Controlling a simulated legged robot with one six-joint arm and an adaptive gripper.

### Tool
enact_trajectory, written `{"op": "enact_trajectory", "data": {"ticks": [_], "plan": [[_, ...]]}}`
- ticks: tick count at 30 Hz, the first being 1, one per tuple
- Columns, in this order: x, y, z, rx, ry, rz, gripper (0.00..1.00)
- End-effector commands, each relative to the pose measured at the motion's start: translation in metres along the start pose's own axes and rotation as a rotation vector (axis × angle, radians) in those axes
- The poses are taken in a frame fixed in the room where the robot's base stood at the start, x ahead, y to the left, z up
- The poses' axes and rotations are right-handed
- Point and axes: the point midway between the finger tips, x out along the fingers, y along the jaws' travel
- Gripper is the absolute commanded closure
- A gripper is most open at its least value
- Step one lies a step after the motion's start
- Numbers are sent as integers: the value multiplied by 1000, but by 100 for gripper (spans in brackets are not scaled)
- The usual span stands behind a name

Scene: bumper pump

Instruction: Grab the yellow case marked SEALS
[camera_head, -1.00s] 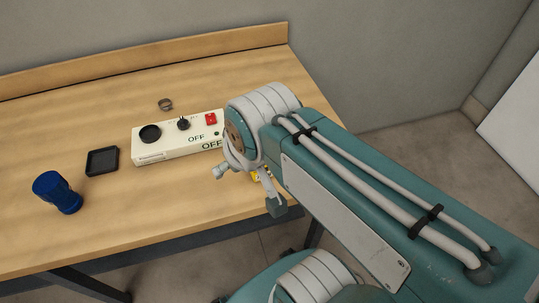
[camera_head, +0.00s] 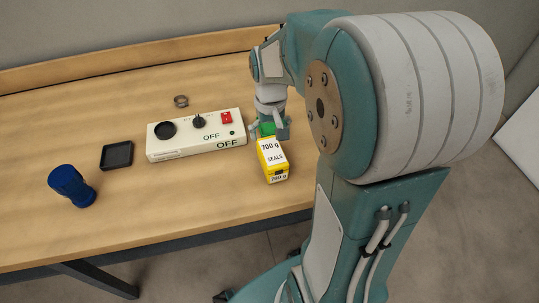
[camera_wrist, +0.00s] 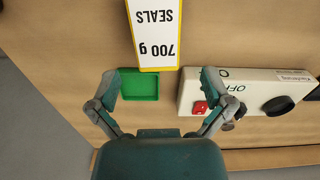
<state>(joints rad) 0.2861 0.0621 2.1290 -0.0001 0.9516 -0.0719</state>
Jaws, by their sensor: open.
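The yellow case (camera_head: 272,160) has a white label reading 700 g SEALS and stands near the table's front edge, right of the white control box. In the wrist view its labelled top (camera_wrist: 154,32) lies beyond my fingertips, upside down in the picture. My gripper (camera_head: 270,132) is above the table just behind the case. In the wrist view my gripper (camera_wrist: 156,78) is open and empty, its fingers spread on either side of a green tray (camera_wrist: 139,84). The case is not between the fingers. The green tray is partly hidden by my gripper in the head view.
The white control box (camera_head: 190,147) with a black knob, red switch and OFF marks stands close to the left of my gripper. A ledge (camera_head: 130,75) runs along the back.

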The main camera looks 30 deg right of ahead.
Motion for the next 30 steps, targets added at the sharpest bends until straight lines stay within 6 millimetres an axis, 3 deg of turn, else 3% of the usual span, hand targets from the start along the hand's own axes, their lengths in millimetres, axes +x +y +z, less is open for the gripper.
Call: {"op": "enact_trajectory", "data": {"ticks": [3,11,18,28,30], "plan": [[22,0,1,0,-4,0,0],[45,1,2,0,-3,0,0],[81,3,4,0,-2,0,0],[88,3,3,-1,2,0,0],[88,3,4,-1,2,0,31]]}}
